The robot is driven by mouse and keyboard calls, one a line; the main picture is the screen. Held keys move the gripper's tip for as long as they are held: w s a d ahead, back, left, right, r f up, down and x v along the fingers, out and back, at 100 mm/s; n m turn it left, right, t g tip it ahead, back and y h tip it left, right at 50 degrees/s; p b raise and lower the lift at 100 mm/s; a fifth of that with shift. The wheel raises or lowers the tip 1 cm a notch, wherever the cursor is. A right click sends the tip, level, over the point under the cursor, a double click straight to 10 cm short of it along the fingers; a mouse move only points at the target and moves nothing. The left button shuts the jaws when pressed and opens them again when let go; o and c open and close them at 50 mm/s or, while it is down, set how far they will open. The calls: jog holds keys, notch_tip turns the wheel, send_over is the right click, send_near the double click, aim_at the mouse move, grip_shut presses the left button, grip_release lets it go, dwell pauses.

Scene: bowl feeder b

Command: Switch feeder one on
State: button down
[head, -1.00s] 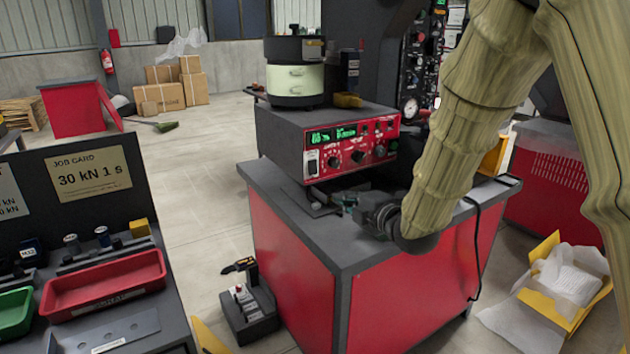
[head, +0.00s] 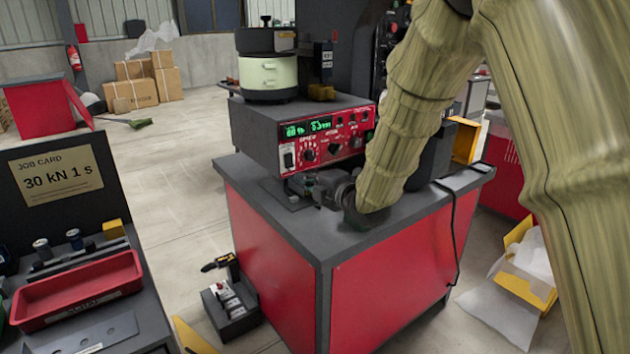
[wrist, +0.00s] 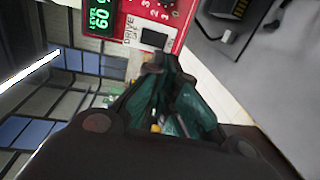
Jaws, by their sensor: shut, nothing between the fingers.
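The feeder's control box (head: 250,130) stands on a red cabinet with a dark top. Its red front panel (head: 352,122) has lit green displays (head: 306,128) and several black knobs. A switch in a pale plate (head: 289,158) sits at the panel's lower left; the wrist view shows a dark switch (wrist: 153,38) beside the word DRIVE. My gripper (head: 310,181) is low in front of the panel, just below and right of that switch. In the wrist view my gripper's teal fingers (wrist: 162,72) are together and empty, their tips close to the switch. I cannot tell whether they touch it.
A pale green bowl unit (head: 268,78) with a dark top stands on the box. A black cable (head: 453,235) hangs over the cabinet's right side. A bench with a red tray (head: 75,288) is at left.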

aim_at(289, 161)
jog(key=x, duration=0.8)
jog(key=shift+w+a+p, duration=0.15)
jog(key=shift+w+p, duration=0.05)
jog(key=shift+p, duration=0.1)
